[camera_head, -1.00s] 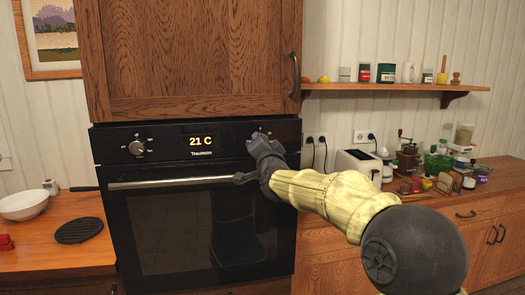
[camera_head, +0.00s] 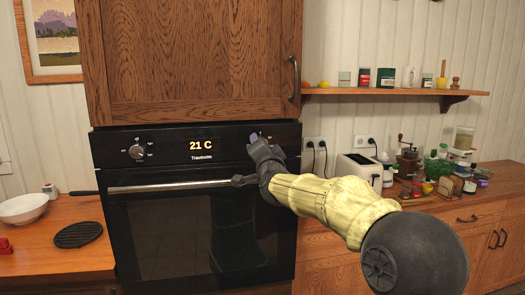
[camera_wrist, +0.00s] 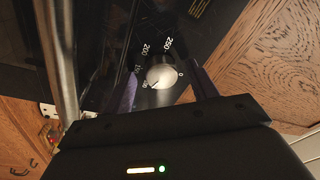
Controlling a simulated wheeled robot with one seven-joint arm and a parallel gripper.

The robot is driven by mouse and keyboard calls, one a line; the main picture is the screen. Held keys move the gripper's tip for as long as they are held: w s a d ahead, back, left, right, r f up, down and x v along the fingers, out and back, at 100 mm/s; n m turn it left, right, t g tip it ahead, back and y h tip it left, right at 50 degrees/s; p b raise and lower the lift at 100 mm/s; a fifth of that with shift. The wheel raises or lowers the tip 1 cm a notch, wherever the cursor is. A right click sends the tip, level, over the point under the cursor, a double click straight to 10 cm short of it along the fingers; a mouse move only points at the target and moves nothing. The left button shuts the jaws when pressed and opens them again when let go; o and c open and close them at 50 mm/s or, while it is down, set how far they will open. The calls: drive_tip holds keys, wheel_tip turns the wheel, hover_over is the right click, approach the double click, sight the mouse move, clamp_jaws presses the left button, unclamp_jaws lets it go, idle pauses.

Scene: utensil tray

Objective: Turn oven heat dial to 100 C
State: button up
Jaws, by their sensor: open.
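The oven (camera_head: 200,230) is black, and its display (camera_head: 201,146) reads 21 C. The heat dial (camera_wrist: 160,77) is a silver round knob with 0, 200 and 250 legible around it in the wrist view. My gripper (camera_wrist: 163,82) is open, with one purple finger on each side of the dial. I cannot tell whether either finger touches it. In the head view my gripper (camera_head: 257,138) is at the right end of the oven's control panel and hides the heat dial.
A second knob (camera_head: 137,152) is on the panel's left side. The oven door handle (camera_head: 165,186) runs just below the panel. A wooden cabinet (camera_head: 190,60) is above. A toaster (camera_head: 358,170) and several jars stand on the right counter.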

drive_tip(key=b+v, duration=0.4)
drive_tip(key=v, duration=1.3)
drive_tip(key=shift+s, duration=0.2)
